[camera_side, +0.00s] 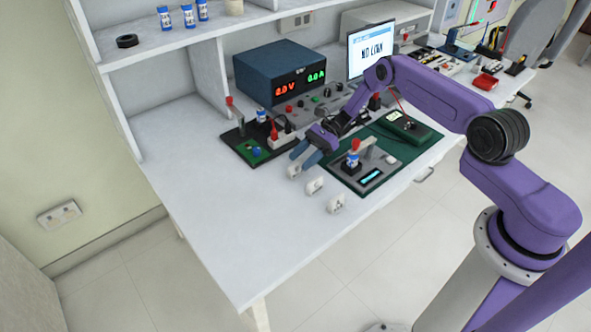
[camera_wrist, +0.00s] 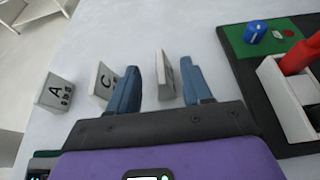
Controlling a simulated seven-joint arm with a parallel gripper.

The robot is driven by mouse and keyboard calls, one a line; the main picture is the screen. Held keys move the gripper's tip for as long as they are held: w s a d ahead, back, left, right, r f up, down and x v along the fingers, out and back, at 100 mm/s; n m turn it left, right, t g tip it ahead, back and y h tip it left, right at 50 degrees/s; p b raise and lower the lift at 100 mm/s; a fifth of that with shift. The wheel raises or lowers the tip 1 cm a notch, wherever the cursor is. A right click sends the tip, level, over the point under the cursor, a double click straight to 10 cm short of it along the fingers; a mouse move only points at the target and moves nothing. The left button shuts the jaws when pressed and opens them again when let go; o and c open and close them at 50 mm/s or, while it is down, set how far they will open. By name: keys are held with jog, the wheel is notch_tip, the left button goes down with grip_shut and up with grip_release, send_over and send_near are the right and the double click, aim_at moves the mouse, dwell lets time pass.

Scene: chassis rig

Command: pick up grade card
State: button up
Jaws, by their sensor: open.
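Several small white grade cards stand in a row on the table. In the wrist view, one marked A (camera_wrist: 55,93) is at far left and one marked C (camera_wrist: 102,82) is beside my left finger. A third card (camera_wrist: 165,76) shows between my fingers with its letter unreadable. My gripper (camera_wrist: 160,64) is open, with a blue finger on each side of that third card and gaps to both. In the side view, my gripper (camera_side: 302,155) is just above and behind the farthest card (camera_side: 293,171). The other cards (camera_side: 315,186) (camera_side: 335,203) stand nearer the front. I cannot tell how far the fingers reach down.
A dark board with a green patch (camera_side: 255,152) and a white box with a red part (camera_wrist: 290,100) lie close by. A green mat (camera_side: 340,178) holds a grey device with a red-topped lever (camera_side: 355,148). A blue power supply (camera_side: 282,72) stands behind. The table's front left is clear.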

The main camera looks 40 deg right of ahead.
aim_at(289, 171)
jog(key=x, duration=0.5)
grip_shut()
